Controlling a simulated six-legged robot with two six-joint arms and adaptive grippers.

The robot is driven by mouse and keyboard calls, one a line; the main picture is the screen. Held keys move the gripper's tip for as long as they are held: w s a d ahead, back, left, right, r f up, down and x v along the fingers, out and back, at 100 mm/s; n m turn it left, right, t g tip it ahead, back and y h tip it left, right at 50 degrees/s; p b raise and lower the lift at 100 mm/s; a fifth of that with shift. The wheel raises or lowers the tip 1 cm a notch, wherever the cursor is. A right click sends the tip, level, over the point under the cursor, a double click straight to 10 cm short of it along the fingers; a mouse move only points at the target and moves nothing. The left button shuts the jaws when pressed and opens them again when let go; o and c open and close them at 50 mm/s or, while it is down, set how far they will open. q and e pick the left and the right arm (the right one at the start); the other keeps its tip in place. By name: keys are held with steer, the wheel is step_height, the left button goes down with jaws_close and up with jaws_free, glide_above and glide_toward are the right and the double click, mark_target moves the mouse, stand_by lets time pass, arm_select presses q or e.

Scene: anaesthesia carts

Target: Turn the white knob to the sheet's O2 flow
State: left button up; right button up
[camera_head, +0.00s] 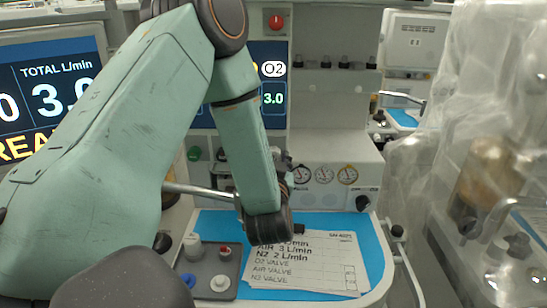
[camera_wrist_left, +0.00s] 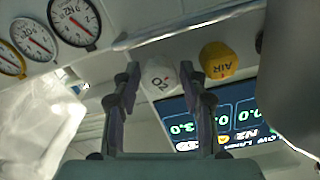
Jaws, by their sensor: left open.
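The white knob (camera_wrist_left: 161,77), marked O2, is under the panel edge in the left wrist view. My left gripper (camera_wrist_left: 160,74) is open, with one finger on each side of the knob; I cannot tell whether they touch it. In the head view my left arm hides the knob and the fingertips. The sheet (camera_head: 320,264) lies on the blue worktop; its top line, partly hidden by my wrist, ends in L/min. Lower lines read AIR 3 L/min and N2 2 L/min. The display (camera_head: 273,98) shows 3.0 under O2. My right gripper is not in view.
A yellow AIR knob (camera_wrist_left: 219,60) sits close beside the white knob. Gauges (camera_wrist_left: 74,20) line the panel. A grey tray (camera_head: 237,262) with small parts lies left of the sheet. A plastic-covered cart (camera_head: 450,130) stands at right.

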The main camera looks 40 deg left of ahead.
arm_select(q)
steer(key=v, duration=0.7)
steer(key=shift+s+d, duration=0.1)
steer(key=shift+d, duration=0.05)
stand_by(0.5)
